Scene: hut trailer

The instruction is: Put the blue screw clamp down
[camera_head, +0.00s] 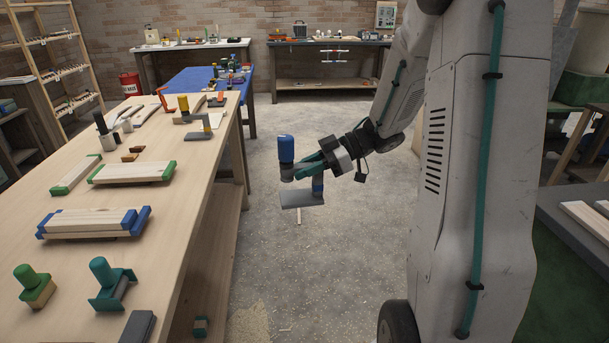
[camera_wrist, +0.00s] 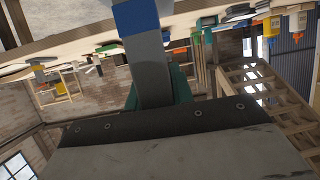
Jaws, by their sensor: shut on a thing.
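The blue screw clamp (camera_head: 286,150) has a blue handle on top, a grey body and a flat grey plate below. My gripper (camera_head: 312,166) is shut on it and holds it in the air over the floor, to the right of the long wooden workbench (camera_head: 215,135). In the wrist view the clamp's grey bar (camera_wrist: 147,70) with a blue band stands between the green fingers of my gripper (camera_wrist: 160,95). The fingers partly hide the clamp's middle.
The workbench carries green-ended boards (camera_head: 130,172), blue-ended boards (camera_head: 92,222), green-handled clamps (camera_head: 112,284) and a yellow-topped clamp (camera_head: 184,108). Bare wood shows between them. A blue table (camera_head: 205,82) stands beyond.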

